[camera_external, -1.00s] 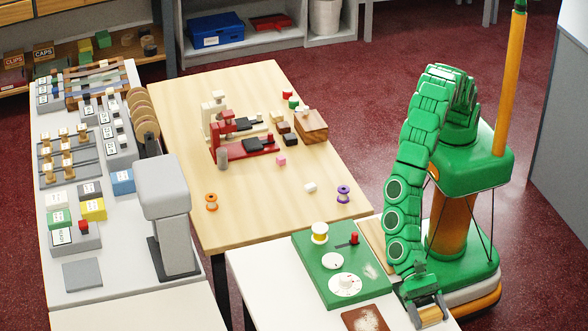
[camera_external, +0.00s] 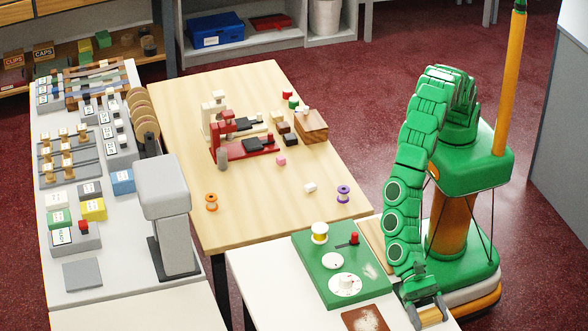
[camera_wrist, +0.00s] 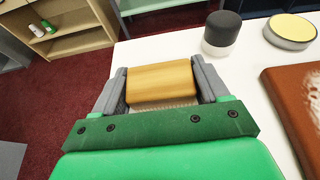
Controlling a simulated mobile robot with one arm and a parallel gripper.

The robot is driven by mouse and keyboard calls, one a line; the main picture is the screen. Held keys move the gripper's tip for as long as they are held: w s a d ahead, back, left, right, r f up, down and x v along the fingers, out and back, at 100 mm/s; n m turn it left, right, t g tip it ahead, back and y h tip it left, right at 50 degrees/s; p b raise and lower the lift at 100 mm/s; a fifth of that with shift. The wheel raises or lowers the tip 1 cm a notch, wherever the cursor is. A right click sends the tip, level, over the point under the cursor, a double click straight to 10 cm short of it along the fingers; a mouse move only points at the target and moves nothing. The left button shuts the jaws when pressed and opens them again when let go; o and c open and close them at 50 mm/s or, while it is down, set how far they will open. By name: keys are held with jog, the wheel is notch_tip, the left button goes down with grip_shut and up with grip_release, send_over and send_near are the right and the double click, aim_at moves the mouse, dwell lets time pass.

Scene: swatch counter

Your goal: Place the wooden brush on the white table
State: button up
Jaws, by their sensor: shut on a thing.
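The wooden brush (camera_wrist: 160,82) is a tan wooden block with pale bristles along its near lower edge. My gripper (camera_wrist: 162,88) is shut on it, with one grey finger at each end of the block. In the external view my gripper (camera_external: 431,310) points down at the right end of the white table (camera_external: 268,285), near its edge. The white table also shows beyond the brush in the wrist view (camera_wrist: 242,76). I cannot tell whether the brush touches the table top. The underside of the brush is hidden.
A brown slab with a pale patch (camera_wrist: 290,105) lies to the right. A green board (camera_external: 340,268) with a spool and dials lies farther left on the table.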

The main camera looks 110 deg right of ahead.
aim_at(419, 305)
jog(key=shift+s+d+f, duration=0.15)
jog(key=shift+d+f, duration=0.05)
jog(key=shift+f, duration=0.65)
jog(key=o, duration=1.1)
jog(key=shift+d+f, duration=0.1)
jog(key=shift+f, duration=0.1)
jog(key=shift+o, duration=0.2)
jog(key=shift+s+f, duration=0.1)
jog(key=shift+f, duration=0.05)
jog(key=shift+d, duration=0.1)
jog(key=shift+d+f, duration=0.1)
jog(key=shift+d, duration=0.05)
jog(key=shift+d+r, duration=0.25)
jog(key=shift+d, duration=0.35)
jog(key=d+r, duration=0.3)
jog(key=shift+w+d+r, duration=0.15)
jog(key=shift+w+d, duration=0.1)
jog(key=shift+d, duration=0.15)
jog(key=shift+d+r, duration=0.7)
jog(key=shift+r, duration=0.1)
